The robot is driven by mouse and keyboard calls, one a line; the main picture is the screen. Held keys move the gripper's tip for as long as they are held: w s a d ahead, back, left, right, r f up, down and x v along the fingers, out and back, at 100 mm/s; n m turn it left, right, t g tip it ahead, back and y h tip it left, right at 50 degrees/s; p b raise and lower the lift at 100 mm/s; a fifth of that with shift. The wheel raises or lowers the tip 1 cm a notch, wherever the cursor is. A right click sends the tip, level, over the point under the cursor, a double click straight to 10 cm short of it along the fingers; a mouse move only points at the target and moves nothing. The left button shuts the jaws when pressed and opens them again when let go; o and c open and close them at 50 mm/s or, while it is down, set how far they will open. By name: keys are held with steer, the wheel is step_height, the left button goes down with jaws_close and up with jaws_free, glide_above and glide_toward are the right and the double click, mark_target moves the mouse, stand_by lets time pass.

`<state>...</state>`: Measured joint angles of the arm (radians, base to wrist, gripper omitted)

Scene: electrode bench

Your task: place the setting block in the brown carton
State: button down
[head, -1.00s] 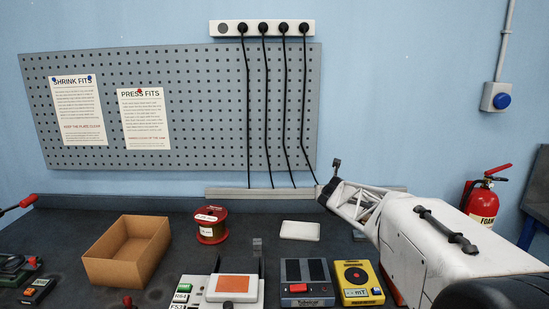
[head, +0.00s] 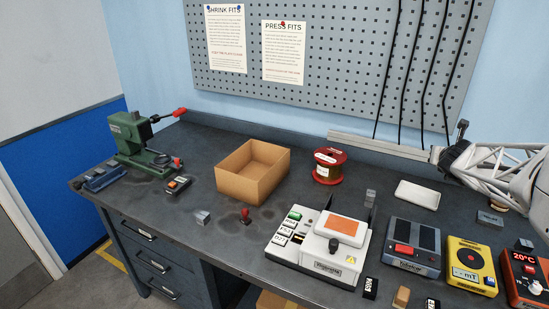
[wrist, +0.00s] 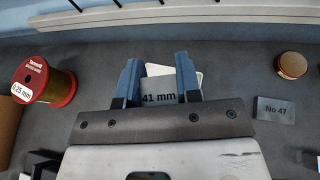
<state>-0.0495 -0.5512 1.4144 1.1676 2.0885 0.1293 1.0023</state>
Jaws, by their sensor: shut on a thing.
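The setting block (wrist: 158,92), grey and marked "41 mm", is between the two blue fingers of my gripper (wrist: 157,68) in the wrist view. My gripper is shut on it. In the head view my gripper (head: 438,154) is at the right, above the back of the bench; the held block cannot be made out there. The brown carton (head: 240,189) stands open and upright on the bench, well to the left of my gripper. Its near walls hide its floor.
A red wire spool (head: 328,167) stands between the carton and my gripper. A white slab (head: 417,194) lies below my gripper. A white press-like unit (head: 318,249), grey unit (head: 414,247) and yellow meter (head: 470,265) line the front. A green press (head: 132,142) stands left.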

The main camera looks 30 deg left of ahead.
steer(key=s+a+n+g+y, duration=0.2)
steer(key=s+a+n+y, duration=0.15)
steer(key=a, duration=0.65)
steer(key=s+a+n+g+y, duration=0.3)
steer(key=s+a+n, duration=0.1)
steer(key=a, duration=0.6)
steer(key=s+a+n+g+y, duration=0.2)
steer(key=s+a+n+y, duration=0.15)
steer(key=a, duration=0.65)
steer(key=s+a+f+n+g, duration=0.1)
steer(key=s+a+n+g, duration=0.3)
steer(key=s+a, duration=0.3)
steer(key=s+a+n+g, duration=0.5)
steer(key=s+a+g, duration=0.2)
steer(key=s, duration=0.9)
steer(key=shift+s+a+f+n+g, duration=0.15)
steer(key=shift+s+f+n+g, duration=0.15)
steer(key=shift+s+f, duration=0.1)
steer(key=shift+w, duration=0.1)
steer(key=w+a+f, duration=0.1)
steer(key=w+a, duration=1)
steer(key=shift+w+f, duration=0.2)
steer(key=shift+w, duration=0.05)
steer(key=shift+f, duration=1.75)
